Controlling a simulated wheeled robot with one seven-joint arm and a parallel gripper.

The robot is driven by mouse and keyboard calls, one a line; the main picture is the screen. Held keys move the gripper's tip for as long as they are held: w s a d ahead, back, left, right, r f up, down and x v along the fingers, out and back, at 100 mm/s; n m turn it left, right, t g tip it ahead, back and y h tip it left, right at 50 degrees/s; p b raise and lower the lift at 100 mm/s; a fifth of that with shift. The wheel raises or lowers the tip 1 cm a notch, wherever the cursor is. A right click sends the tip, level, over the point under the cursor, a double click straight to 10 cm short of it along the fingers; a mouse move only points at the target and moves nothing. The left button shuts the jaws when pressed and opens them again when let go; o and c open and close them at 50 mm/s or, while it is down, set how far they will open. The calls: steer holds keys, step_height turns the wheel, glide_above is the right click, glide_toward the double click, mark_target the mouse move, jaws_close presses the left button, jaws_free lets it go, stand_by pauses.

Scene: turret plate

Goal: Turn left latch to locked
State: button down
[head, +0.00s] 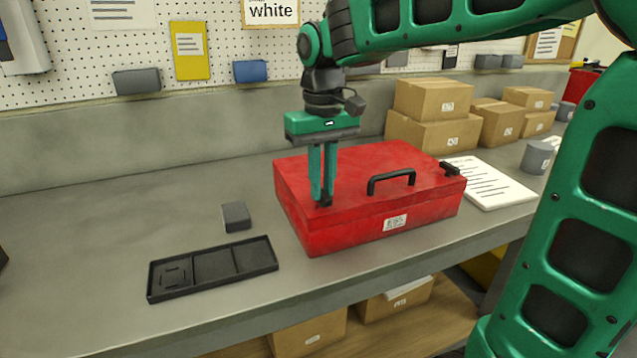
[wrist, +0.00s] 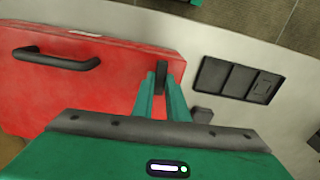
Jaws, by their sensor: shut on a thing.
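The red case (head: 368,218) sits shut on the bench, with a black handle (head: 391,179) on its lid. My gripper (head: 324,200) points down at the left part of the case's front edge. It is shut on the left latch (wrist: 161,76), a small black piece between my fingertips. In the head view the fingers mostly cover this latch, so its exact angle is hard to tell. The right latch (head: 449,168) is black and shows clear of my arm at the case's right end. In the wrist view the red case (wrist: 85,85) fills the left side.
A black tray with compartments (head: 213,264) and a small dark grey block (head: 236,216) lie left of the case. Cardboard boxes (head: 432,112) and a paper pad (head: 490,185) are behind and right.

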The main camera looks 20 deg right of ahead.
steer(key=n, duration=0.3)
steer(key=shift+n, duration=0.4)
steer(key=n, duration=0.4)
steer(key=shift+n, duration=0.3)
steer(key=n, duration=0.4)
steer(key=shift+d+n, duration=0.1)
steer(key=shift+n, duration=2.2)
steer(key=shift+r, duration=0.1)
steer(key=c, duration=1.7)
jaws_free()
steer(key=shift+c, duration=0.2)
step_height(320, 180, up, 11)
steer(key=shift+w+f, duration=0.1)
steer(key=shift+f, duration=0.1)
